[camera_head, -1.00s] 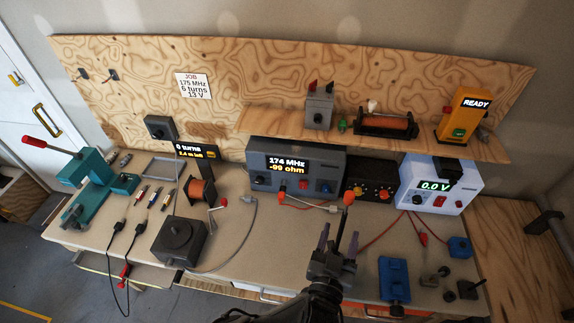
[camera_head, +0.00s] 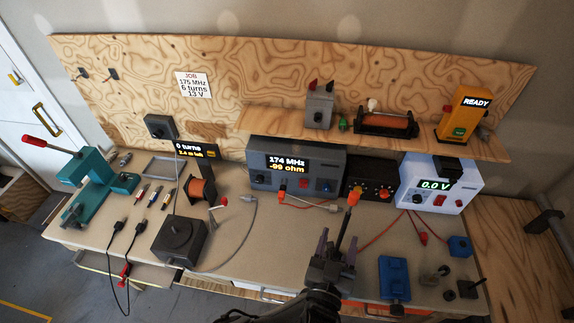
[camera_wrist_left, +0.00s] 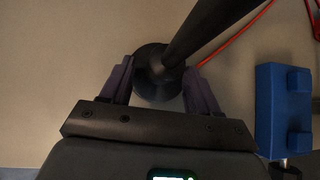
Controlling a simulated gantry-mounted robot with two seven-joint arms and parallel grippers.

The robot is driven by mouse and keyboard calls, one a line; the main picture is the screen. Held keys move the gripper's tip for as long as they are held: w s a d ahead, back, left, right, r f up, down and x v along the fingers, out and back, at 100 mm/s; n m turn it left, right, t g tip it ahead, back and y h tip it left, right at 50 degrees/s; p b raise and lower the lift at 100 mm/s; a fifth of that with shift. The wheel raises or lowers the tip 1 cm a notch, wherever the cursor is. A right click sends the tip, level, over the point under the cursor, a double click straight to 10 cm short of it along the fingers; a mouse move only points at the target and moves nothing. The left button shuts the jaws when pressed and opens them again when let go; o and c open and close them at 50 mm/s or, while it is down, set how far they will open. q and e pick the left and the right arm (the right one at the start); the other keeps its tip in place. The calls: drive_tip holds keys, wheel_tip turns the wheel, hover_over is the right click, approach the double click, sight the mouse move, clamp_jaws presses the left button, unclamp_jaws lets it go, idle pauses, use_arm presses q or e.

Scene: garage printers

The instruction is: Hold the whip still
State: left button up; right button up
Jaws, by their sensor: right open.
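The whip (camera_head: 346,222) is a thin black rod with an orange tip. It rises from between the purple-grey fingers of my left gripper (camera_head: 336,250), near the front of the bench. The black rod leans up and right there. What lies under the base is hidden. My right gripper does not show.
A blue block (camera_head: 394,279) stands close to the right of my left gripper. Red leads (camera_head: 385,233) run behind it. A dark winder box (camera_head: 179,241) and wire spool (camera_head: 201,190) stand left. The analyser (camera_head: 296,168) reads 174 MHz. Bench between winder and gripper is mostly clear.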

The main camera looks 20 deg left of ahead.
use_arm(q)
drive_tip(key=shift+o, duration=0.6)
drive_tip(key=shift+w+r, duration=0.2)
drive_tip(key=shift+s+r, duration=0.1)
drive_tip(key=shift+r, duration=0.05)
